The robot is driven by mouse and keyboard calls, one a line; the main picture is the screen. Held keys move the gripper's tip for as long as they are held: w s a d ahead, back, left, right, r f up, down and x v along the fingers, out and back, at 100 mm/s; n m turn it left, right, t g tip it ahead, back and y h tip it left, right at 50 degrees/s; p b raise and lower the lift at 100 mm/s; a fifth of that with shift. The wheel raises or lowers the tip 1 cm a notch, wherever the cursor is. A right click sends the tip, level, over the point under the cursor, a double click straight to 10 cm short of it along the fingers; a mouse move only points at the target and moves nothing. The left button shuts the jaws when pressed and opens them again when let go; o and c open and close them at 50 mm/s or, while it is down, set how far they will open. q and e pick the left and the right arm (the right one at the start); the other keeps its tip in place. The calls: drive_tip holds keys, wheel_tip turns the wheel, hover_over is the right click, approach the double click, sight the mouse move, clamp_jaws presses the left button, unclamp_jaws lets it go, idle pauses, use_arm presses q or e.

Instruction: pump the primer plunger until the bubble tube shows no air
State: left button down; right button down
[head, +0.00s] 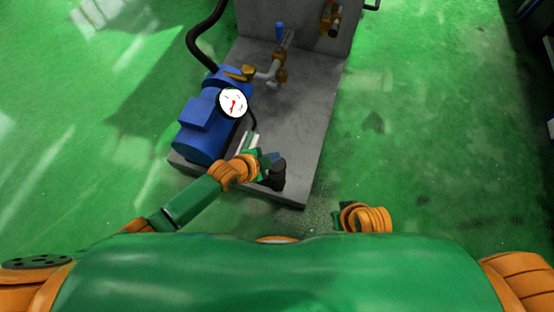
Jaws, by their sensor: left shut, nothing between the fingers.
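My left gripper (272,160) is shut, with nothing seen between its fingers. It is over the near end of the grey base plate, beside or against a dark upright cylindrical part (277,176), which could be the primer plunger. Whether they touch cannot be told. A pale upright piece (252,140) shows just behind my left wrist. It may be the bubble tube, but it is too small and too covered to show any air. My right wrist is low at the right of centre, in front of the plate, and its fingers cannot be made out.
A blue motor-pump unit (206,128) with a white dial gauge (233,103) stands on the left of the plate (300,135). Brass and grey pipework with a blue-handled valve (280,32) is behind. A black hose (205,35) arches at upper left. Green floor at right is clear.

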sight(274, 166)
use_arm(q)
wheel_tip(274, 166, up, 3)
drive_tip(key=shift+r+p, duration=0.1)
drive_tip(key=shift+p, duration=1.05)
drive_tip(key=shift+f, duration=0.25)
